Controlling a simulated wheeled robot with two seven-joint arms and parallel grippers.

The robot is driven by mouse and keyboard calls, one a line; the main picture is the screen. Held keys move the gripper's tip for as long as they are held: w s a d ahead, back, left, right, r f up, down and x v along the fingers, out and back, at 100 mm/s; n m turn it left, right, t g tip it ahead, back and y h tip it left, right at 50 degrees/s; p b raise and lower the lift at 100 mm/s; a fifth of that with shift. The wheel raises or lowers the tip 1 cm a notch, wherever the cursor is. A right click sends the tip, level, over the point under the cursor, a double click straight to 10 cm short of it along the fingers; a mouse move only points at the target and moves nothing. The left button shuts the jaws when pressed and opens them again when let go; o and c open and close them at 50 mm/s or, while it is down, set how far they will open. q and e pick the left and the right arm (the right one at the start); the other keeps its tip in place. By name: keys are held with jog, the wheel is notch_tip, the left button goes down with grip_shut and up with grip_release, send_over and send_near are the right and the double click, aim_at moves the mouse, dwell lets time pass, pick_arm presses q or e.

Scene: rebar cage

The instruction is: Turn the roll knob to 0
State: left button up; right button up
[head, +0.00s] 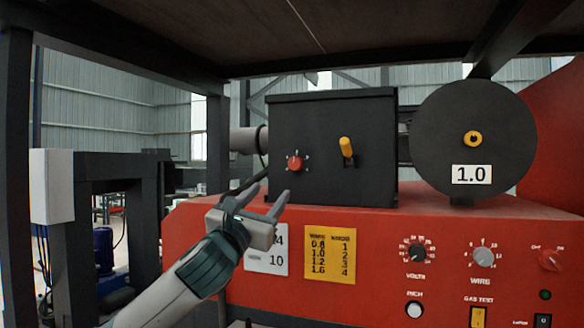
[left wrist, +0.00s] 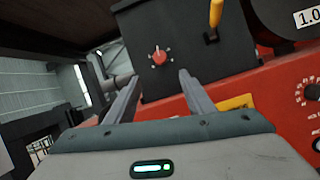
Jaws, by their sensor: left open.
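The task's roll knob appears to be the small red knob (head: 295,161) on the front of the black box, with small marks around it; I cannot read a number there. It also shows in the left wrist view (left wrist: 159,56), above and between my fingers. In the left wrist view, the two fingers (left wrist: 155,92) point toward the black box. My right gripper is not in view.
The black box (head: 320,190) carries a yellow lever (head: 346,147) right of the red knob. A black spool disc (head: 440,120) marked 1.0 stands further right. The red panel (head: 380,290) below holds knobs for volts (head: 417,253) and wire (head: 483,257). A dark beam runs overhead.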

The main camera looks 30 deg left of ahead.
aim_at(294, 165)
pick_arm(q)
jog(key=p+x, duration=0.6)
jog(key=x, duration=0.9)
jog(key=shift+s, duration=0.1)
jog(key=shift+w+a+r+p, duration=0.1)
jog(key=shift+w+p, duration=0.1)
jog(key=shift+w, duration=0.15)
jog(key=shift+w+a+r+p, duration=0.1)
jog(key=shift+w+p, duration=0.05)
jog(key=shift+w, duration=0.15)
jog(key=c, duration=1.1)
